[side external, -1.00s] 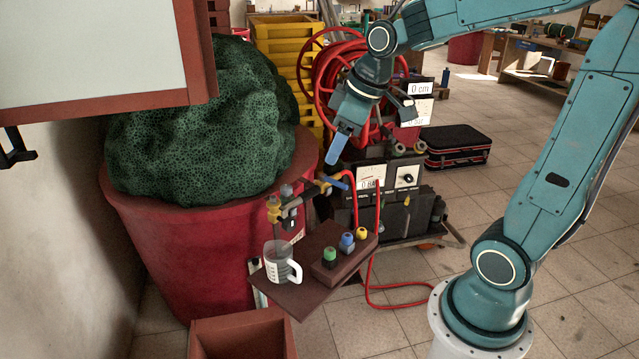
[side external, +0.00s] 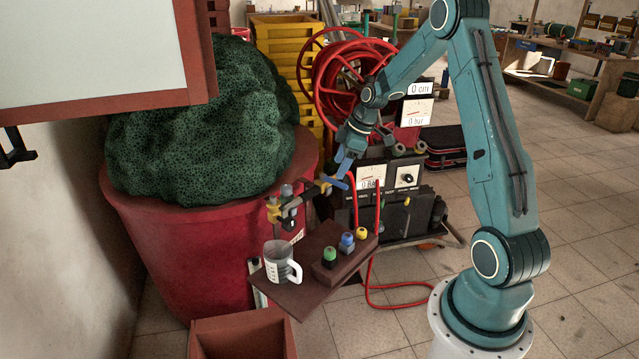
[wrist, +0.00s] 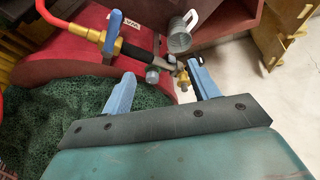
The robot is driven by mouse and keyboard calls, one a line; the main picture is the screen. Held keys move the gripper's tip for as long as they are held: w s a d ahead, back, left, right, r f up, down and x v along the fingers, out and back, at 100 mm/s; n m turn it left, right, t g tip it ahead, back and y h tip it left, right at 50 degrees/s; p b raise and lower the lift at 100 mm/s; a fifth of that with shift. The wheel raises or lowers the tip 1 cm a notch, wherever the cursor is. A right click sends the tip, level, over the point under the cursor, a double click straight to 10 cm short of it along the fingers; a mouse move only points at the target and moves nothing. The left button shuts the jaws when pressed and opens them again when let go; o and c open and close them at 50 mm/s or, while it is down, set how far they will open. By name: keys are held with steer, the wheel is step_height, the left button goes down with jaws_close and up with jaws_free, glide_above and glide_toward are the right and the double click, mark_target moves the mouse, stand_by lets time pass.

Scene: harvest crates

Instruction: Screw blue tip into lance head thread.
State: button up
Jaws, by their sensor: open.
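The blue tip (side external: 347,242) stands upright in the middle of a dark block (side external: 347,262), between a green and a yellow tip. I cannot make it out in the wrist view. The lance (side external: 311,192), with brass fittings and a blue lever, is held in a clamp (side external: 280,211) beside the red tub; its grey end piece (side external: 286,190) is at the left. In the wrist view, that end (wrist: 152,75) shows between my fingers in the picture. My gripper (side external: 343,174) is open and empty near the blue lever (wrist: 112,33). The thread is too small to see.
A clear measuring mug (side external: 279,264) stands on the brown board (side external: 295,298) left of the block. The red tub (side external: 185,245) with green netting lies behind. A red hose hangs beside the gauge box (side external: 405,178).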

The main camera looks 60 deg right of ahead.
steer(key=s+d+f, duration=0.2)
steer(key=d+f, duration=0.5)
steer(key=f, duration=0.2)
steer(key=y, duration=0.1)
glide_toward(347, 235)
steer(key=shift+x, duration=2)
steer(key=shift+x, duration=2.6)
steer(key=shift+a, duration=0.1)
steer(key=c, duration=1.1)
